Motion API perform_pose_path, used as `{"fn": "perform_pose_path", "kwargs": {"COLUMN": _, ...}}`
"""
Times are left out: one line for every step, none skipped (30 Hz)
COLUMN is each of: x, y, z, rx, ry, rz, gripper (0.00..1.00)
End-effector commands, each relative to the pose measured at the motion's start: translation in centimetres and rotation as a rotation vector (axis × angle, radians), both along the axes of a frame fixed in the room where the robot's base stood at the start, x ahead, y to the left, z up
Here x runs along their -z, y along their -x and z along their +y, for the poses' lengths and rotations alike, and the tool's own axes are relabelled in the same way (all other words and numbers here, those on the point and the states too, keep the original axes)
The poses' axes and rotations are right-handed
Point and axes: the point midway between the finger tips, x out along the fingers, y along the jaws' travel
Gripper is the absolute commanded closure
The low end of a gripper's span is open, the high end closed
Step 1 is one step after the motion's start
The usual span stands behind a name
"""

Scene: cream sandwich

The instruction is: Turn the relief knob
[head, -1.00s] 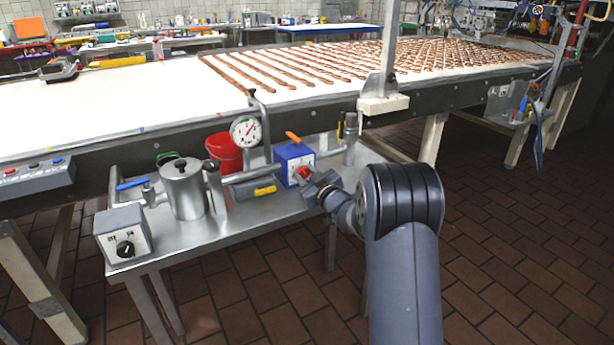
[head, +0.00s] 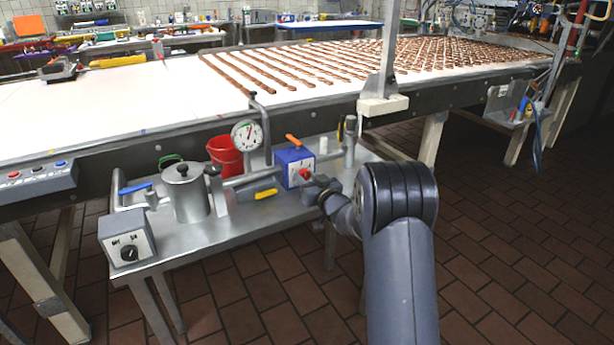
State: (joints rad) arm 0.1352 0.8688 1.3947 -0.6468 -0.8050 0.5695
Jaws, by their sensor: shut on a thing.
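The relief knob (head: 304,174) is a small red knob on the front of a blue box (head: 284,158) with a white dial face, on the steel side table. My gripper (head: 311,182) reaches in from the right and is shut on the knob. Its fingers are small and dark here, and they partly cover the knob. A round pressure gauge (head: 247,135) with a white face stands on a pipe to the left of the box.
A steel pot (head: 184,190), a red bucket (head: 224,153) and a grey switch box (head: 127,237) stand on the steel table (head: 240,226). An orange lever (head: 294,140) sits above the blue box. The conveyor (head: 150,100) runs behind. Tiled floor is clear at the right.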

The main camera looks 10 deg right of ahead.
Motion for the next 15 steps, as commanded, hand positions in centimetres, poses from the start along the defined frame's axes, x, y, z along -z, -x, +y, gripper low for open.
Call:
{"fn": "perform_pose_path", "kwargs": {"x": -0.05, "y": 0.01, "z": -0.01, "rx": 0.001, "ry": -0.021, "rz": 0.009, "gripper": 0.91}}
{"fn": "perform_pose_path", "kwargs": {"x": -0.03, "y": 0.01, "z": -0.01, "rx": 0.001, "ry": -0.035, "rz": 0.013, "gripper": 0.91}}
{"fn": "perform_pose_path", "kwargs": {"x": -0.02, "y": 0.01, "z": 0.00, "rx": 0.001, "ry": -0.049, "rz": 0.018, "gripper": 0.91}}
{"fn": "perform_pose_path", "kwargs": {"x": -0.01, "y": 0.01, "z": 0.00, "rx": 0.001, "ry": -0.058, "rz": 0.021, "gripper": 0.91}}
{"fn": "perform_pose_path", "kwargs": {"x": 0.01, "y": 0.01, "z": 0.00, "rx": 0.001, "ry": -0.068, "rz": 0.024, "gripper": 0.91}}
{"fn": "perform_pose_path", "kwargs": {"x": 0.02, "y": 0.01, "z": 0.00, "rx": 0.000, "ry": -0.078, "rz": 0.028, "gripper": 0.91}}
{"fn": "perform_pose_path", "kwargs": {"x": 0.03, "y": 0.01, "z": 0.00, "rx": 0.000, "ry": -0.084, "rz": 0.028, "gripper": 0.91}}
{"fn": "perform_pose_path", "kwargs": {"x": 0.03, "y": 0.01, "z": 0.00, "rx": 0.000, "ry": -0.090, "rz": 0.030, "gripper": 0.91}}
{"fn": "perform_pose_path", "kwargs": {"x": 0.05, "y": 0.01, "z": 0.00, "rx": 0.000, "ry": -0.096, "rz": 0.032, "gripper": 0.91}}
{"fn": "perform_pose_path", "kwargs": {"x": 0.05, "y": 0.02, "z": 0.00, "rx": 0.000, "ry": -0.100, "rz": 0.033, "gripper": 0.91}}
{"fn": "perform_pose_path", "kwargs": {"x": 0.06, "y": 0.01, "z": 0.00, "rx": 0.000, "ry": -0.102, "rz": 0.034, "gripper": 0.91}}
{"fn": "perform_pose_path", "kwargs": {"x": 0.07, "y": 0.02, "z": 0.00, "rx": 0.000, "ry": -0.104, "rz": 0.035, "gripper": 0.91}}
{"fn": "perform_pose_path", "kwargs": {"x": 0.07, "y": 0.02, "z": 0.00, "rx": 0.000, "ry": -0.105, "rz": 0.035, "gripper": 0.91}}
{"fn": "perform_pose_path", "kwargs": {"x": 0.08, "y": 0.02, "z": 0.00, "rx": 0.000, "ry": -0.106, "rz": 0.036, "gripper": 0.91}}
{"fn": "perform_pose_path", "kwargs": {"x": 0.08, "y": 0.02, "z": 0.00, "rx": 0.000, "ry": -0.106, "rz": 0.036, "gripper": 0.91}}
